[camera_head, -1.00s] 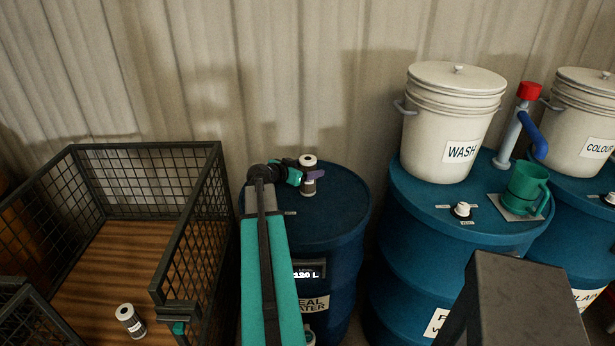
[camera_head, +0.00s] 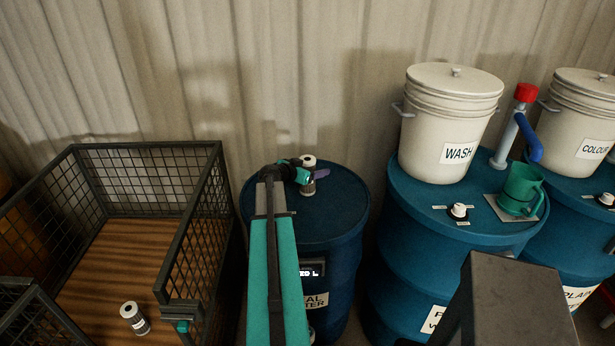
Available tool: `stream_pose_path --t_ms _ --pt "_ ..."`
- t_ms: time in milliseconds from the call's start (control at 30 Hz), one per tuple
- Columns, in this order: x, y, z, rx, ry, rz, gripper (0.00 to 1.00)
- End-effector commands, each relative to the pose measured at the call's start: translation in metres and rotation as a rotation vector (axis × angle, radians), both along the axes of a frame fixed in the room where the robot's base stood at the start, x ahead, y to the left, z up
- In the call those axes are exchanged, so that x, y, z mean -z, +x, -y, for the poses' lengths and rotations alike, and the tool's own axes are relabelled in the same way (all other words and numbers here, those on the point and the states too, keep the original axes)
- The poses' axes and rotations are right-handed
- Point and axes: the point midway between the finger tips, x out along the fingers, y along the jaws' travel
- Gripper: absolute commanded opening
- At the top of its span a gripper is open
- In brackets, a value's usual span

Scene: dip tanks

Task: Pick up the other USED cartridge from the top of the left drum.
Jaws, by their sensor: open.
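A white and dark cartridge (camera_head: 308,161) stands upright on top of the left blue drum (camera_head: 345,205). My gripper (camera_head: 314,174) is open at the cartridge's middle and covers part of it. The cartridge's white top shows above the gripper and a little of its lower end shows below. I cannot tell whether both fingers are around it or in front of it, or whether they touch it. Its label cannot be read. Another similar cartridge (camera_head: 134,318) is inside the mesh cage (camera_head: 150,148) on the left, on its wooden floor.
A second blue drum (camera_head: 405,215) to the right carries a white WASH bucket (camera_head: 450,120), a green mug (camera_head: 521,188) and a red and blue pump (camera_head: 522,125). The cage's right wall is close to my arm. The left drum's top is clear right of the cartridge.

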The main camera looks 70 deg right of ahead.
Motion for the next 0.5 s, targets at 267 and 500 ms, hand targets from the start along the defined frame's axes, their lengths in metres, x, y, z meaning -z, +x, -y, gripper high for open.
stream_pose_path --t_ms 267,500 --pt "-0.0003 -0.0001 -0.0001 0.000 0.000 0.000 0.61" --pt "-0.0003 -0.0002 0.0000 0.000 0.000 0.000 0.20"
